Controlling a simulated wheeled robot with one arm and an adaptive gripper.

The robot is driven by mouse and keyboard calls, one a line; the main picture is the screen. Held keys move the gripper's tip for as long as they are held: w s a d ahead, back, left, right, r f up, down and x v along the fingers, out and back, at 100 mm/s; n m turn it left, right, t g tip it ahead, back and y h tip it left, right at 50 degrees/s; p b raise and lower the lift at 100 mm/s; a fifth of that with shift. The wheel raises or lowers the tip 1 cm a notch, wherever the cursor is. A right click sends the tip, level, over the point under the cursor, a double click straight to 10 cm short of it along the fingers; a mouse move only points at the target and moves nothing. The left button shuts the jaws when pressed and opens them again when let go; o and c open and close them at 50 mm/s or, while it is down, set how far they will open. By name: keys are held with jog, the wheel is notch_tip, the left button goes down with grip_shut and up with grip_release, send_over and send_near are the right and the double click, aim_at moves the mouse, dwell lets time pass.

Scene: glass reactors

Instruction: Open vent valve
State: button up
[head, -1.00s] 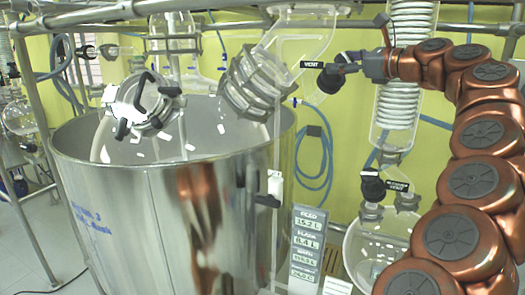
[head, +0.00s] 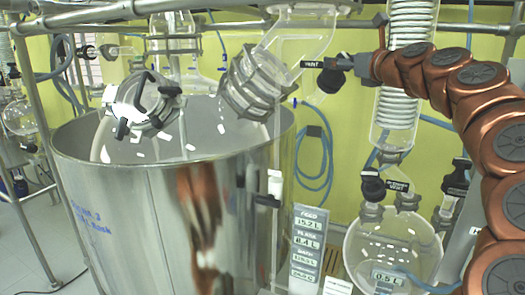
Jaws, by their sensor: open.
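The vent valve is a black knob (head: 331,80) on the glass piping at upper centre, beside a black label reading VENT (head: 312,64). My gripper (head: 351,64) is at the knob's right side, at the end of my copper-coloured arm. It is small in the picture and overlaps the knob's upper right edge; I cannot tell whether it touches. The jaws are open, and their far side is hidden.
A large steel vessel (head: 150,215) fills the left and centre. A second black knob (head: 373,187) with its own vent label (head: 397,186) is lower right, above a round glass flask (head: 385,245). A coiled condenser (head: 405,80) stands behind my arm.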

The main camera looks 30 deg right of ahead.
jog(key=shift+m+h, duration=0.8)
jog(key=shift+m, duration=0.3)
jog(key=b+v, duration=0.3)
jog(key=v, duration=0.5)
jog(key=w+a+f+n+g+y+b, duration=0.1)
jog(key=w+a+f+n+g+y, duration=0.1)
jog(key=a+f+n, duration=0.5)
jog(key=w+a+f+n+g+y+b, duration=0.1)
jog(key=w+a+f+n+g+y, duration=0.2)
jog(key=a+f+n, duration=0.4)
jog(key=shift+w+a+f+g, duration=0.45)
jog(key=shift+a+f, duration=1.55)
jog(key=shift+a, duration=2.35)
